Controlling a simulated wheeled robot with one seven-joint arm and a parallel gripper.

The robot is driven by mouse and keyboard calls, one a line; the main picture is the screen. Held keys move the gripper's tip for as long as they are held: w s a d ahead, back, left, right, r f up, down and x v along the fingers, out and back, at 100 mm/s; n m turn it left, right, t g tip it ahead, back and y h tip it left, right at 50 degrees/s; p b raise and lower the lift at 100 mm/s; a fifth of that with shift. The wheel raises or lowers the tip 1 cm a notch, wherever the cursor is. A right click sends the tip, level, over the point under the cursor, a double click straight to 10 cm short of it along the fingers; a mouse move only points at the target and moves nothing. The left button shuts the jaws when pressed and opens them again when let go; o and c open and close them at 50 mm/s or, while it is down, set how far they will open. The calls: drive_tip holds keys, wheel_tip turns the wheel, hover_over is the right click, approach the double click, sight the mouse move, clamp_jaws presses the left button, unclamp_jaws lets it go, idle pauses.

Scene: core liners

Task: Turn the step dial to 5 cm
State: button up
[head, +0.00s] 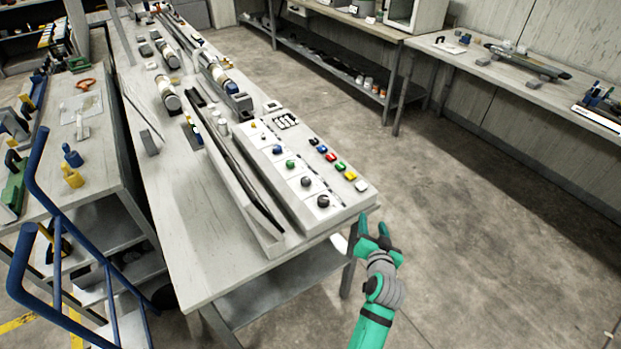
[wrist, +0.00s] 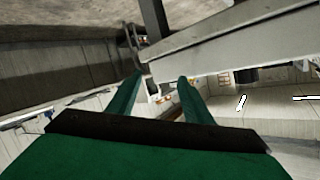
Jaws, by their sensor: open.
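A pale control panel (head: 345,200) lies along the near right end of the long bench. It carries a row of dials: a black dial (head: 323,201) nearest, a second dark dial (head: 306,182), a green dial (head: 290,164) and a blue dial (head: 277,150) farther back. Their markings are too small to read, so I cannot tell which is the step dial or its setting. My gripper (head: 373,228) is open and empty, off the bench's right front corner, apart from the dials. In the wrist view, its fingers (wrist: 158,82) stand apart with no dial between them.
Coloured buttons (head: 330,157) run along the panel's right side. A long dark rail (head: 240,170) lies left of the panel. A blue tubular handle (head: 35,170) stands at the left. The floor (head: 480,220) right of the bench is clear.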

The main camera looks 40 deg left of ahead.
drive_tip(key=w+a+r+n+g+y, duration=0.2)
drive_tip(key=w+a+r+n+g, duration=0.1)
drive_tip(key=w+a+r, duration=0.5)
wheel_tip(320, 180, up, 6)
drive_tip(key=n+g+h, duration=0.5)
drive_tip(key=n+g, duration=0.3)
drive_tip(key=n, duration=0.1)
hover_over(306, 180)
drive_tip(key=s+d, duration=0.2)
drive_tip(key=d, duration=0.2)
drive_tip(key=x, duration=0.6)
drive_tip(key=w+x, duration=0.1)
drive_tip(key=x, duration=0.2)
drive_tip(key=shift+f, duration=0.4)
drive_tip(key=c, duration=1.1)
